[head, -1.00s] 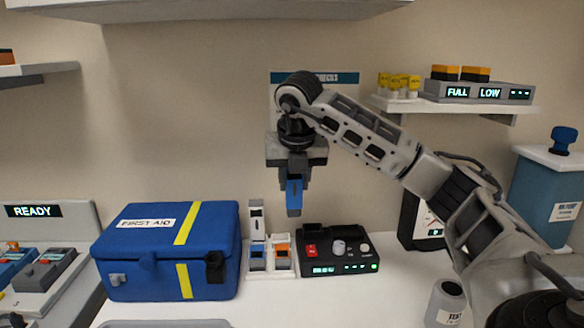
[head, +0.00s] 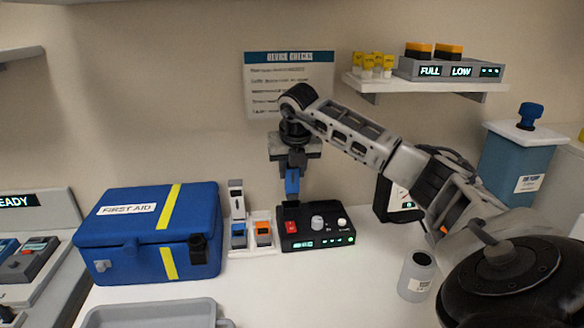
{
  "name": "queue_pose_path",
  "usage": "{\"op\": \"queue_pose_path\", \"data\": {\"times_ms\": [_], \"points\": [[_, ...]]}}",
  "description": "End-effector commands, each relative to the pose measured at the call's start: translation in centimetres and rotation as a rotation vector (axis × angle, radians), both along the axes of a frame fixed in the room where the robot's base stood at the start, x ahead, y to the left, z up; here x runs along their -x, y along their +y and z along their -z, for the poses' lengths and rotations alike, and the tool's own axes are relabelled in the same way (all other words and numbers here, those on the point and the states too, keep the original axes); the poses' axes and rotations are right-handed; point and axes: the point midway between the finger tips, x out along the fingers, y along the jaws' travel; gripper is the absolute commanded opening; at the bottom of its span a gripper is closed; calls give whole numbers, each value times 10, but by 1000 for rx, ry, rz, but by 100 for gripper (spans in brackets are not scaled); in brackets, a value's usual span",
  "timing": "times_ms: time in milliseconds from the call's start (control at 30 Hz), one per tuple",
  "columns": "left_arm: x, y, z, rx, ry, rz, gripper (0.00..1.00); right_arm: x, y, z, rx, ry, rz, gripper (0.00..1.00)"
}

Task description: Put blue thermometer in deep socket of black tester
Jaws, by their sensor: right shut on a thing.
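The blue thermometer (head: 292,182) hangs upright, tip down, in my right gripper (head: 293,165), which is shut on it. The black tester (head: 318,238) stands on the white counter below, with a red button, a grey knob, a white knob and green lit displays. The thermometer's lower end is over the tester's back left part, close to its top. I cannot tell whether the tip touches or enters a socket. The deep socket is not clearly visible. My left gripper is not in view.
A white rack (head: 249,234) with a blue and an orange device stands just left of the tester. A blue first aid box (head: 148,238) is further left. A grey cup (head: 417,272) and a grey tray (head: 150,314) are in front. A shelf (head: 425,88) hangs at right.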

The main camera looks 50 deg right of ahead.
Motion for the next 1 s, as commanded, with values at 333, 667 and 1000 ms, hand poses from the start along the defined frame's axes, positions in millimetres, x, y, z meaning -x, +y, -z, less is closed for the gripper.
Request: {"op": "queue_pose_path", "data": {"times_ms": [333, 667, 1000], "points": [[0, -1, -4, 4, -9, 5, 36, 0, 0, 2, 1, -1, 0, 8], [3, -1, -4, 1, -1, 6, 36, 0, 0, 3, 0, 0, 1, 8], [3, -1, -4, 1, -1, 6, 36, 0, 0, 3, 0, 0, 0, 8]]}}
